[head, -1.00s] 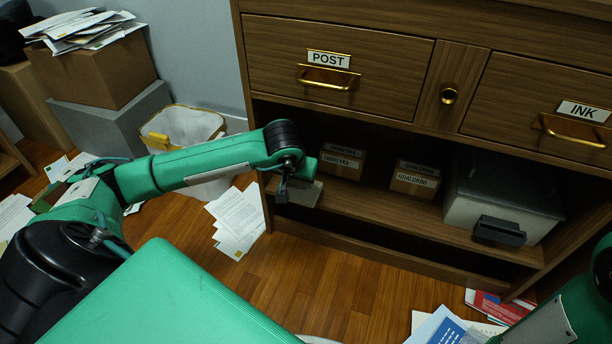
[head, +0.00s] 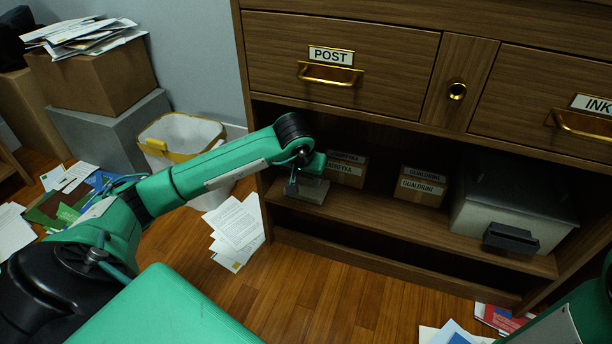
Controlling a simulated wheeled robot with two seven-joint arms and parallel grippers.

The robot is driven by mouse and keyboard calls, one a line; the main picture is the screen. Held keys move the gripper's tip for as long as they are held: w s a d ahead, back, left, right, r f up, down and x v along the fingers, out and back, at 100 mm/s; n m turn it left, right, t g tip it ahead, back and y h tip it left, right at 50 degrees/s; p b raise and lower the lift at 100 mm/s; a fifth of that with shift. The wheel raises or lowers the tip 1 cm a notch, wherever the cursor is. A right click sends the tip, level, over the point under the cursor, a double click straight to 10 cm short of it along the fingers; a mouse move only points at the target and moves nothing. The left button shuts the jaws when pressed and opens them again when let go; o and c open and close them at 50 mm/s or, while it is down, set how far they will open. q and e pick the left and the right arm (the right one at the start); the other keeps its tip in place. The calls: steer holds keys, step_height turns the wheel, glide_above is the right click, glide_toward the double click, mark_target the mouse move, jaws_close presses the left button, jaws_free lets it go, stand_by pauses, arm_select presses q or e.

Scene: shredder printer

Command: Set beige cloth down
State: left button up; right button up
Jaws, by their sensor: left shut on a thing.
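The beige cloth (head: 312,190) shows as a small, flat, grey-beige piece at the left front of the cabinet's open shelf (head: 390,212). My left gripper (head: 293,189) reaches in from the left and is shut on the cloth. My arm's wrist hides part of the cloth. It sits at or just above the shelf board; I cannot tell whether it touches. Only a part of my right arm shows at the lower right, and its gripper is out of view.
Small labelled boxes (head: 424,188) stand on the shelf, some close behind the left wrist. A grey metal box (head: 512,205) fills the shelf's right. The POST drawer (head: 375,50) is shut above. A bin (head: 182,140) and scattered papers (head: 237,232) are at left.

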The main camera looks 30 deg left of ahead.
arm_select(q)
steer(key=o, duration=1.2)
